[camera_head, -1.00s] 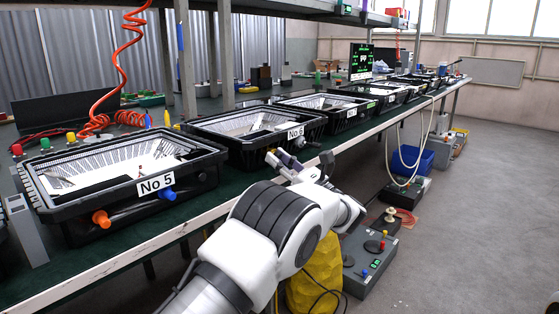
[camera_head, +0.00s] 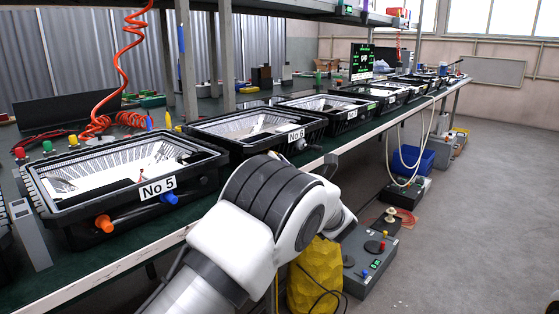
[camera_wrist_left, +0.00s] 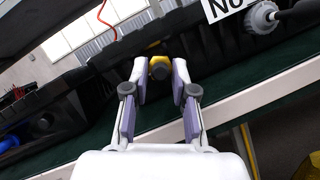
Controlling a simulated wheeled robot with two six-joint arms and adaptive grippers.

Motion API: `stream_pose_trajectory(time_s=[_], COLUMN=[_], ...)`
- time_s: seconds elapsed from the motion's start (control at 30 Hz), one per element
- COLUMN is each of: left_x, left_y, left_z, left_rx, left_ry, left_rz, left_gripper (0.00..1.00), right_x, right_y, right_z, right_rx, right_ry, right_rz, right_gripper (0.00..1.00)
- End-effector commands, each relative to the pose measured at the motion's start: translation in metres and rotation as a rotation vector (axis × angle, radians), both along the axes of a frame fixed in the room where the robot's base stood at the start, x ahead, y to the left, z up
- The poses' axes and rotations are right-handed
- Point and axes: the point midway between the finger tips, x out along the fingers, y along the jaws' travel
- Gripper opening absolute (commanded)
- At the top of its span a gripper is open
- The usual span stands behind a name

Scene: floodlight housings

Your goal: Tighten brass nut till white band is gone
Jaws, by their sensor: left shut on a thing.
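The brass nut (camera_wrist_left: 159,68) is on the front wall of the black No 6 housing (camera_head: 312,130). It also shows as a yellow-brass piece in the left wrist view, between the fingertips of my left gripper (camera_wrist_left: 159,78). The gripper is shut on it, with one grey-purple pad on each side. No white band can be made out in either view; the pads and the nut's end hide the base of the nut. In the head view my left arm covers the nut and the fingers. My right gripper is not in view.
The No 5 housing (camera_head: 112,182) stands to the left, with an orange and a blue fitting on its front. A grey fitting (camera_wrist_left: 262,17) sits right of the nut in the wrist view. The pale bench edge (camera_wrist_left: 240,100) runs below. A yellow sack-like object (camera_head: 316,275) stands on the floor.

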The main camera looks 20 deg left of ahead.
Motion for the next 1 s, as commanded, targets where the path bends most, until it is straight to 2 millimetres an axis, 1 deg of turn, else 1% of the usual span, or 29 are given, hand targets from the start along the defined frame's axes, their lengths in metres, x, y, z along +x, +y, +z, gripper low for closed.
stream_pose_trajectory(time_s=[0.03, 0.3, 0.7, 0.73, 0.8, 1.0], left_x=[-0.0003, -0.0008, -0.0007, -0.0007, -0.0007, -0.0008], left_y=[0.0002, 0.0004, 0.0003, 0.0003, 0.0004, 0.0003], left_z=[0.0023, 0.0019, 0.0014, 0.0014, 0.0013, 0.001], left_rx=[0.007, 0.035, 0.037, 0.037, 0.037, 0.037], left_ry=[0.021, 0.094, 0.103, 0.103, 0.103, 0.103], left_rz=[-0.001, 0.0, 0.0, 0.0, 0.0, 0.0], left_gripper=[0.0, 0.0, 0.0, 0.29, 0.51, 0.51], right_x=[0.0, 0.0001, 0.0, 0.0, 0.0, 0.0], right_y=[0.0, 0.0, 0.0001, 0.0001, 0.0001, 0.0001], right_z=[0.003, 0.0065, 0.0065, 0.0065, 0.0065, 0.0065], right_rx=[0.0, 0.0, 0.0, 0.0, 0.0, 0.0], right_ry=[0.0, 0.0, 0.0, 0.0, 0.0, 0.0], right_rz=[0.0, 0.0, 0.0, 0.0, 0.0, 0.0], right_gripper=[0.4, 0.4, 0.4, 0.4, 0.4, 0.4])
